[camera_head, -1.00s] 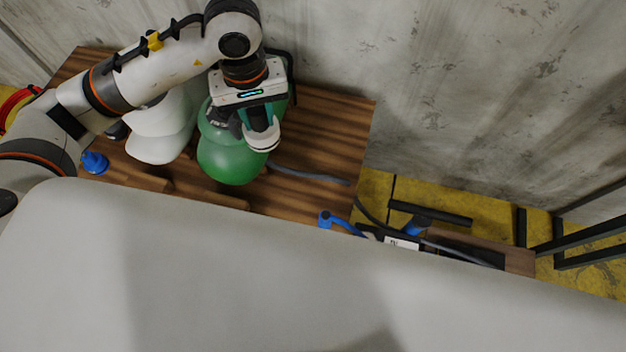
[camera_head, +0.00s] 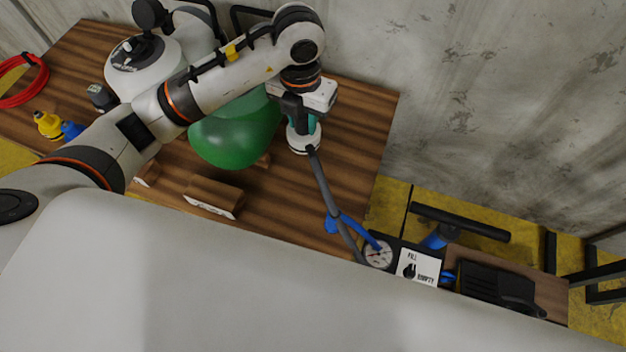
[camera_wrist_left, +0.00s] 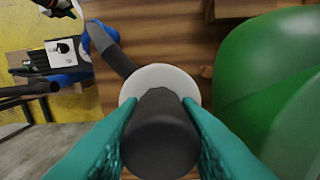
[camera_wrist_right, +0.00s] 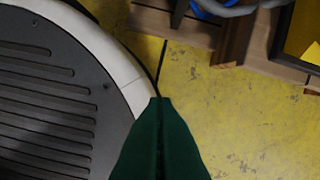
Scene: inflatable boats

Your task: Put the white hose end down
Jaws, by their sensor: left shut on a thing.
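My left gripper (camera_head: 312,122) has its teal fingers shut on the white hose end (camera_head: 302,143). In the left wrist view, the dark stem of the hose end (camera_wrist_left: 160,135) is between the fingers (camera_wrist_left: 162,118), with its white ring beyond them. The grey hose (camera_head: 322,185) runs from it towards the pump gauge. The hose end is over the wooden table (camera_head: 350,130), right of the green inflated thing (camera_head: 235,132); I cannot tell whether it touches the table. My right gripper (camera_wrist_right: 160,101) shows only in its own wrist view, fingers together and empty.
A pump unit with a gauge (camera_head: 378,254) and a fill/empty label (camera_head: 418,268) is at the lower right. A concrete wall (camera_head: 480,80) stands behind.

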